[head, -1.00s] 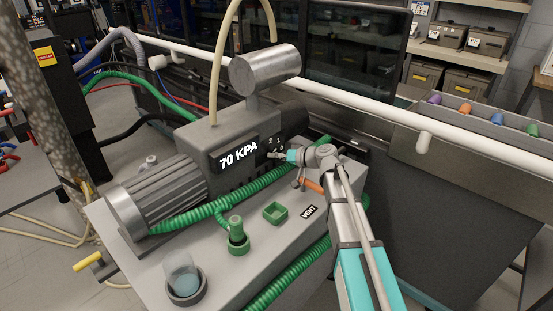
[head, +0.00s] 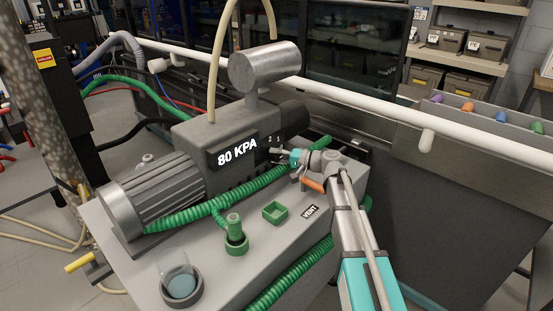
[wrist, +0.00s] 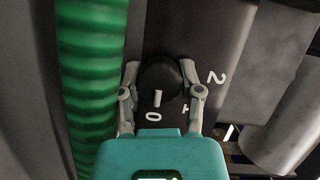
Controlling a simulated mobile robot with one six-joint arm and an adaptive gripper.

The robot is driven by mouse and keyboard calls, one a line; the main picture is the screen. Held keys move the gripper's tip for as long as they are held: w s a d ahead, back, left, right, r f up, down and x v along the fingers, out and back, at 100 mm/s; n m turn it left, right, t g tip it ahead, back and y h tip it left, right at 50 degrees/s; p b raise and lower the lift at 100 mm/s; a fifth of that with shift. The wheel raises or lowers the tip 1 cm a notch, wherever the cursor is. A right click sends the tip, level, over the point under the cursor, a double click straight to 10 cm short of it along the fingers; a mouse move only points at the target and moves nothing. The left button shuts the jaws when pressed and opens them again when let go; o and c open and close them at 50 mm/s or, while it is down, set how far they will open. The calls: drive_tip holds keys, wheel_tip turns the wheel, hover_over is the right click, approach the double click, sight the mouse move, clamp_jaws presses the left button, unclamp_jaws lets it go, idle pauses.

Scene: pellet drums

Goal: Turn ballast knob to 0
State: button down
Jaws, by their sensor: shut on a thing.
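The ballast knob (wrist: 160,77) is a round black knob with a white pointer line, on the dark face of the pump (head: 205,145). In the wrist view the line points down, toward the printed 0 (wrist: 153,116). The 1 and 2 lie to the right. My gripper (wrist: 160,72) is shut on the knob, one finger on each side. In the head view my gripper (head: 282,152) reaches the pump face right of the display and hides the knob. The display (head: 236,151) reads 80 KPA.
A green ribbed hose (wrist: 88,80) runs close along the left of my gripper. An orange lever (head: 313,184) is beside my wrist, near a VENT label (head: 310,211). A green square cup (head: 275,212) and a beaker (head: 180,281) stand on the bench.

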idle(0.4)
drive_tip(key=shift+c, duration=1.3)
unclamp_jaws()
drive_tip(key=shift+r+p, duration=0.1)
drive_tip(key=shift+p, duration=0.2)
drive_tip(key=n+h+p, duration=0.1)
drive_tip(key=n+p, duration=0.1)
drive_tip(key=n, duration=0.1)
drive_tip(key=shift+r+h, duration=0.1)
drive_tip(key=shift+h, duration=0.2)
drive_tip(key=n+t+h+p, duration=0.1)
drive_tip(key=n+h+p, duration=0.1)
drive_tip(key=n, duration=0.2)
drive_tip(key=shift+s+a, duration=0.1)
drive_tip(key=p+v, duration=0.4)
drive_tip(key=v, duration=0.9)
drive_tip(key=shift+s+d+p, duration=0.2)
drive_tip(key=shift+d+p, duration=0.1)
drive_tip(key=shift+d, duration=0.1)
